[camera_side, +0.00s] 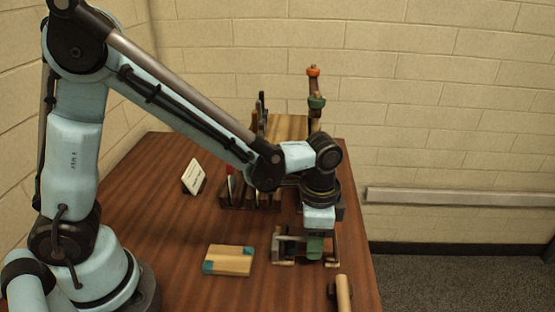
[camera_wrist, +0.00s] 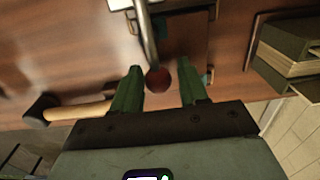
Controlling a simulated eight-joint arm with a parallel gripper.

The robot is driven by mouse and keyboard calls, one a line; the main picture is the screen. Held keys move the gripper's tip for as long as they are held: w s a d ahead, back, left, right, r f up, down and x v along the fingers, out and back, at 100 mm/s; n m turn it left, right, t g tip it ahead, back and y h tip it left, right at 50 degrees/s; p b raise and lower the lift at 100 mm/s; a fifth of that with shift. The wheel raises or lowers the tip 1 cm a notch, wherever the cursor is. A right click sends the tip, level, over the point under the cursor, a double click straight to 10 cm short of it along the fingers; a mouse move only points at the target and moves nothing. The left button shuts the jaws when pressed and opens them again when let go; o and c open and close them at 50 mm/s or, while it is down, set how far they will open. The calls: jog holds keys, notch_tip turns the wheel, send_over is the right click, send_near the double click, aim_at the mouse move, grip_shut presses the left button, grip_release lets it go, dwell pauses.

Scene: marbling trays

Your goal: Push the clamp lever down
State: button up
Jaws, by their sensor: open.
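The clamp lever (camera_wrist: 148,38) is a metal rod ending in a dark red ball knob (camera_wrist: 157,80). In the wrist view it runs from the top edge down between the fingers of my gripper (camera_wrist: 160,68). My gripper is open, with one green finger on each side of the knob and visible gaps at both sides. In the side view my gripper (camera_side: 315,250) points down at the front right of the table, over dark, wood-ended parts (camera_side: 284,261). The lever is not clear there, hidden by the gripper. I cannot tell its height above the table.
A wooden block with teal corners (camera_side: 229,261) lies left of my gripper. A mallet (camera_side: 343,293) lies near the right edge, also in the wrist view (camera_wrist: 75,111). Behind stand a tool rack (camera_side: 236,207), a small card (camera_side: 193,176) and a post with orange and green knobs (camera_side: 314,87).

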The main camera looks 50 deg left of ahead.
jog(key=shift+s+r, duration=0.1)
jog(key=shift+r, duration=2.55)
jog(key=shift+a+r, duration=0.15)
jog(key=shift+a, duration=0.05)
jog(key=s+a+r+n+t, duration=0.2)
jog(key=s+a+n+t, duration=0.1)
jog(key=a, duration=0.3)
jog(key=s+a+r+n+t, duration=0.2)
jog(key=a+r+n+t, duration=0.1)
jog(key=a+n, duration=0.3)
jog(key=shift+s+a+r+t, duration=0.2)
jog(key=shift+s+a+t, duration=0.25)
jog(key=shift+a, duration=0.35)
